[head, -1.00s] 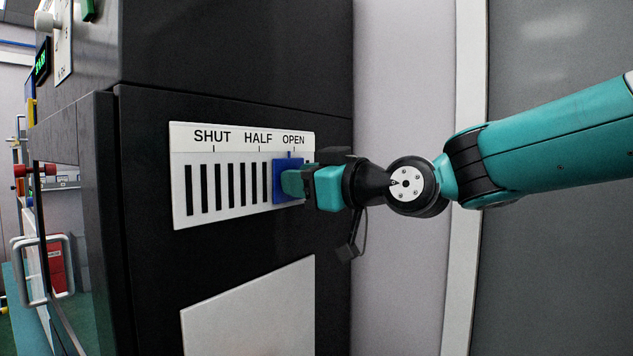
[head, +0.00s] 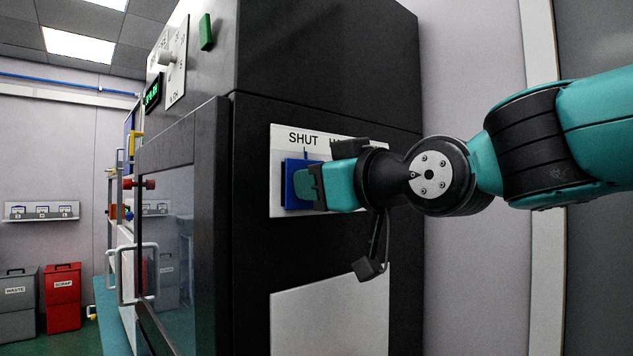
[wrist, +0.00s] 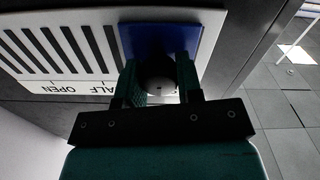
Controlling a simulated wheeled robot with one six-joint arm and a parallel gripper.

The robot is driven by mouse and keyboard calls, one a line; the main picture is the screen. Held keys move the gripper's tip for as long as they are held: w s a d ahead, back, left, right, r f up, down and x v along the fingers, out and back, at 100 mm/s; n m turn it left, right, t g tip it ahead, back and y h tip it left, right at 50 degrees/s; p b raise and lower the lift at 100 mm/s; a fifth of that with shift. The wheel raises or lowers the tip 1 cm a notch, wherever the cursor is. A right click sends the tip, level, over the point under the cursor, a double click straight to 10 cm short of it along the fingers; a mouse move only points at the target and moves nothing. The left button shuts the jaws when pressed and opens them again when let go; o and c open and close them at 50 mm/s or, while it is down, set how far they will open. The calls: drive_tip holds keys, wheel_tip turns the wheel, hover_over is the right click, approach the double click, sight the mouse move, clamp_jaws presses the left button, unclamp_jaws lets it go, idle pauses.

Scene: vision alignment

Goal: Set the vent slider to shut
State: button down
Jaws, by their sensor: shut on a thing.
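The vent panel (head: 277,140) is a white plate on the side of a black cabinet, and its SHUT label shows at the upper left. The blue vent slider (head: 292,190) now sits under the SHUT mark. My gripper (head: 318,186) is at the slider and covers the HALF and OPEN end of the panel in the head view. In the wrist view, the fingers (wrist: 160,82) are shut on a dark round knob (wrist: 158,72) in front of the blue slider plate (wrist: 205,38). The uncovered slots (wrist: 60,48) lie to the left there.
The black cabinet (head: 330,60) fills the middle. A glass door with a handle (head: 150,270) is on its left face. A red SCRAP bin (head: 63,298) and a grey WASTE bin (head: 17,305) stand at the far left. A blank pale plate (head: 330,310) is below the vent.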

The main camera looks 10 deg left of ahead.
drive_tip(key=shift+s+a, duration=0.15)
drive_tip(key=c, duration=0.8)
unclamp_jaws()
drive_tip(key=shift+s+a, duration=0.1)
